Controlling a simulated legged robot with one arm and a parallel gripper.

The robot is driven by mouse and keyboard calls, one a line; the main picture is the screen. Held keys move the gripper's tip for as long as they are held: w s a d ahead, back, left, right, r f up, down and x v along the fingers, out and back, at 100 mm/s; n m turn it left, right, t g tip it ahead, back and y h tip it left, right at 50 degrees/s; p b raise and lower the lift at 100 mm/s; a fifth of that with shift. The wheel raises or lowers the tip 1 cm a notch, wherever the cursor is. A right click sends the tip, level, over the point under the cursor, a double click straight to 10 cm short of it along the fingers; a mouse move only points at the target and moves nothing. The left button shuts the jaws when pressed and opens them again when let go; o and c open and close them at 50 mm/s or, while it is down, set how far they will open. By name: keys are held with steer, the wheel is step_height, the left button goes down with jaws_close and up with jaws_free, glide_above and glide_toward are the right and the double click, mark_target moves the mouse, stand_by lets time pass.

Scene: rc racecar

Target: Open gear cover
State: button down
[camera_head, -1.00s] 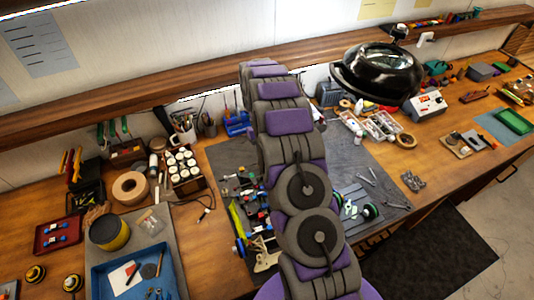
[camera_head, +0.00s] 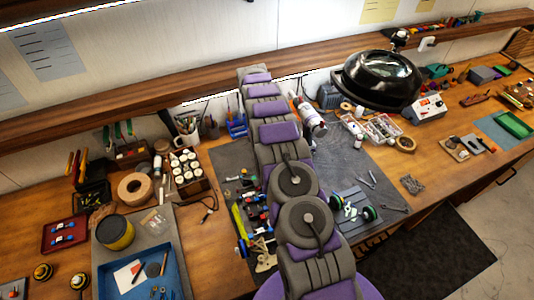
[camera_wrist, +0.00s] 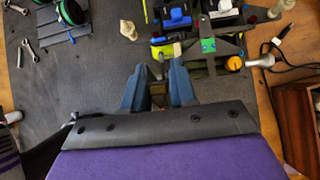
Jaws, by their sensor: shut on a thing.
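The racecar (camera_wrist: 205,40) lies at the upper middle of the wrist view, with blue, yellow, green and dark parts. In the head view, some of its colourful parts (camera_head: 248,218) show just left of my arm, and the rest is hidden. My gripper (camera_wrist: 160,75) reaches from below to the near edge of these parts. My gripper is hidden in the head view.
A dark mat (camera_head: 385,165) lies under the work, with a grey plate and wheels (camera_head: 352,207) to the right. A bottle (camera_head: 308,116) stands close to my arm. A blue tray (camera_head: 112,286) is at left. A cable (camera_wrist: 268,60) lies right in the wrist view.

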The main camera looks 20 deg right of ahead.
steer(key=c, duration=1)
jaws_free()
steer(key=shift+r, duration=0.1)
step_height(320, 180, up, 4)
steer(key=p, duration=0.4)
steer(key=shift+f, duration=0.2)
steer(key=shift+s+a+r+b, duration=0.2)
steer(key=shift+s+a+b, duration=0.25)
steer(key=shift+s, duration=2.15)
steer(key=shift+s+a+r+b, duration=0.2)
steer(key=shift+s+a, duration=0.4)
steer(key=shift+s, duration=2)
steer(key=shift+s+a+r+b, duration=0.15)
steer(key=shift+s+a+b, duration=0.3)
steer(key=shift+s, duration=2.15)
steer(key=shift+a+r, duration=0.1)
steer(key=shift+r, duration=0.05)
